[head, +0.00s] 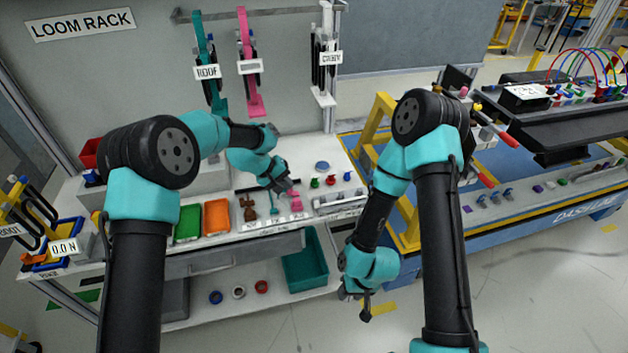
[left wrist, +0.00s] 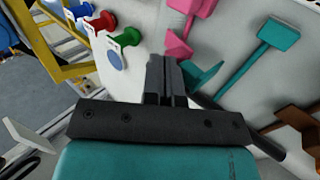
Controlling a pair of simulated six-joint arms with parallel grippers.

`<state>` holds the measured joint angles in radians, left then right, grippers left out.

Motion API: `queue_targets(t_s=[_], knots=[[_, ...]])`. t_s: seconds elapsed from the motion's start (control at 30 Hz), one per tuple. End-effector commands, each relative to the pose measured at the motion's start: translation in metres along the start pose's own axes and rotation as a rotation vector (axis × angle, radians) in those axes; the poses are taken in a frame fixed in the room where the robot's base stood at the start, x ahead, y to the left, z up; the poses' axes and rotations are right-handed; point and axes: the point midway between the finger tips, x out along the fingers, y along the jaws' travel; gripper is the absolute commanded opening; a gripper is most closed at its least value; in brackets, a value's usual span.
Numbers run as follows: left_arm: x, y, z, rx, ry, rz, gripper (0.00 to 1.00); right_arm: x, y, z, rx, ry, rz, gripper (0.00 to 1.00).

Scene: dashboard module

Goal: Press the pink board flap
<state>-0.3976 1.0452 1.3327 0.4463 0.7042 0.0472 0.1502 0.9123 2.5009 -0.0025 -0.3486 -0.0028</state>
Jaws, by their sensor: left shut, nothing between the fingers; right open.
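The pink board flap (head: 296,201) stands on the white bench board among small coloured parts. It also shows in the left wrist view (left wrist: 179,45), with its wide end at the top edge of the picture. My left gripper (head: 286,186) is shut and empty, just above and beside the pink flap. In the left wrist view its closed fingers (left wrist: 166,68) point toward the pink flap's lower end; I cannot tell whether they touch. My right gripper (head: 362,303) is open and empty, hanging low in front of the bench's right side.
A teal flap (left wrist: 278,36) and a brown part (left wrist: 305,122) lie beside the pink one. Green (left wrist: 122,36) and red (left wrist: 100,22) knobs stand on the other side. Green (head: 188,222) and orange (head: 216,216) trays are on the bench's left. Pink webbing (head: 247,65) hangs above.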

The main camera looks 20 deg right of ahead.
Motion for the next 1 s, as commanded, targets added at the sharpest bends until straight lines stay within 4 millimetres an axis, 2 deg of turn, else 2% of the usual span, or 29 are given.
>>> queue_targets(t_s=[0.37,1.0], knots=[[-0.001,0.001,0.000,0.000,0.000,0.000,0.00,0.000,0.000,0.000,0.000,0.000,0.000,0.43],[-0.013,0.010,0.000,0.000,0.000,0.000,0.00,0.000,0.000,0.000,0.000,0.000,0.000,0.43]])
